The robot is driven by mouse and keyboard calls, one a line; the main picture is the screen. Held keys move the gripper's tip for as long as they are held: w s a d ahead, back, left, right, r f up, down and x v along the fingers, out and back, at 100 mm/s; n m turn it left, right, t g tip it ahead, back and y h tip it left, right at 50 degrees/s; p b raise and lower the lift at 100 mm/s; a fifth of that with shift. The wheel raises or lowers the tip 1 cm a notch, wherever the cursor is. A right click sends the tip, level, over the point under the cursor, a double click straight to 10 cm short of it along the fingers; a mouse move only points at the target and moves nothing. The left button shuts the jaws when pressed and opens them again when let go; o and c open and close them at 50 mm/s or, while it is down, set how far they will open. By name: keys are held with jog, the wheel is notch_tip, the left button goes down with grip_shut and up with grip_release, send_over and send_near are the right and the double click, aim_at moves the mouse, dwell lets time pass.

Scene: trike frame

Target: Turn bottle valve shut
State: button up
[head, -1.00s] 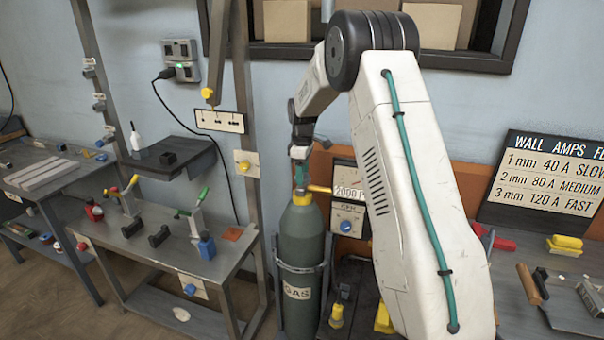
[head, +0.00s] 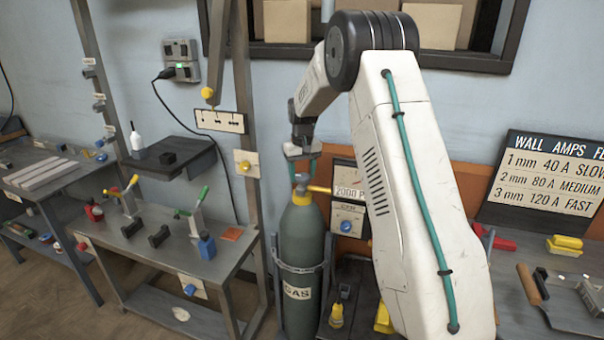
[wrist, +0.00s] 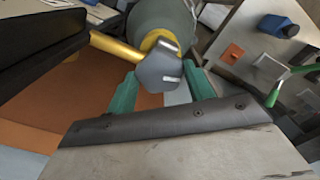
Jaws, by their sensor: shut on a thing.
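The grey-green gas bottle (head: 302,236) stands upright in a metal holder, and its body also shows at the top of the wrist view (wrist: 158,14). Its grey valve knob (wrist: 160,70) sits on a yellow neck with a brass outlet pipe (wrist: 113,46) pointing left in the wrist view. My gripper (head: 304,170) is over the bottle's top, pointing down. In the wrist view, its two teal fingers (wrist: 160,84) stand on either side of the knob and are shut on it. The finger tips' exact contact is partly hidden by the knob.
A gauge panel (head: 347,215) stands right behind the bottle. A steel workbench (head: 180,255) with clamps and small blocks is to the left, beside an upright post (head: 245,110). A bench with yellow and red items lies right, below a settings board (head: 545,175).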

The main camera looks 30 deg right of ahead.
jog(key=m, duration=0.5)
jog(key=shift+s+m, duration=0.1)
jog(key=shift+m, duration=0.2)
jog(key=m, duration=0.5)
jog(key=shift+m, duration=0.3)
jog(key=m, duration=1)
jog(key=shift+m, duration=0.3)
jog(key=o, duration=1)
jog(key=shift+c, duration=0.2)
jog(key=shift+r, duration=0.15)
